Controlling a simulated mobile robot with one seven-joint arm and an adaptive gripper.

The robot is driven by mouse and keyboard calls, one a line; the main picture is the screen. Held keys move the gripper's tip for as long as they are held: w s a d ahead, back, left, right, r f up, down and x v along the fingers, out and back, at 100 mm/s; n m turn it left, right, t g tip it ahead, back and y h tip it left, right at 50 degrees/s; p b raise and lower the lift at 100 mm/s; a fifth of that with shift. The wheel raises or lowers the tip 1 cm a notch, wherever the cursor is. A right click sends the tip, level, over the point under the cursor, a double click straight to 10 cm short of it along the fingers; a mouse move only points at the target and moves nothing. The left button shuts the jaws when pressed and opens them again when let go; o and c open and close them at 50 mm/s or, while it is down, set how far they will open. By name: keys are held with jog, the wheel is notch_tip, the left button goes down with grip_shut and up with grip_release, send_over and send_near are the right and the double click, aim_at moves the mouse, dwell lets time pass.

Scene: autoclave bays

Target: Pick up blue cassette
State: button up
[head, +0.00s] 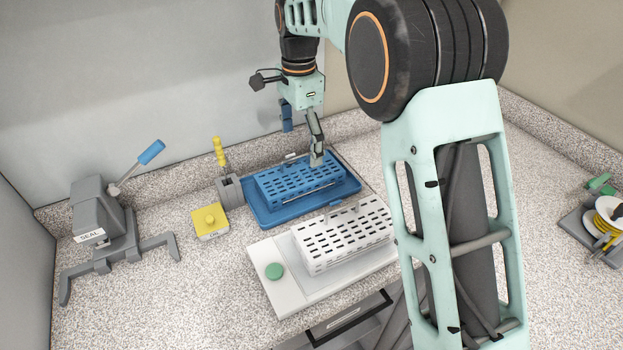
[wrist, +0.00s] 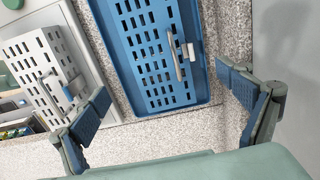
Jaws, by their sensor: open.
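The blue cassette (head: 290,185) is a slotted box lying in a blue tray (head: 260,220) near the back wall. In the wrist view the cassette (wrist: 135,45) shows its slotted top, with a silver bar handle (wrist: 173,55) and a small pale latch beside it. My gripper (head: 302,138) is open and empty above the back part of the cassette. In the wrist view its fingers (wrist: 163,88) stand wide apart, one on each side of the cassette's near end. I cannot tell if the right finger touches anything in the head view.
A white slotted cassette (head: 345,235) sits on a pale tray with a green disc (head: 274,270), in front of the blue tray. Left stand a grey sealer (head: 100,225), a yellow block (head: 210,222) and a grey holder (head: 231,191). The back wall is close behind my gripper.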

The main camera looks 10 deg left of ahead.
aim_at(302, 172)
notch_tip(302, 172, down, 4)
jog(key=shift+s, duration=0.1)
jog(key=shift+w+f, duration=0.2)
jog(key=shift+f, duration=2.65)
jog(key=c, duration=1.3)
jog(key=shift+r, duration=0.1)
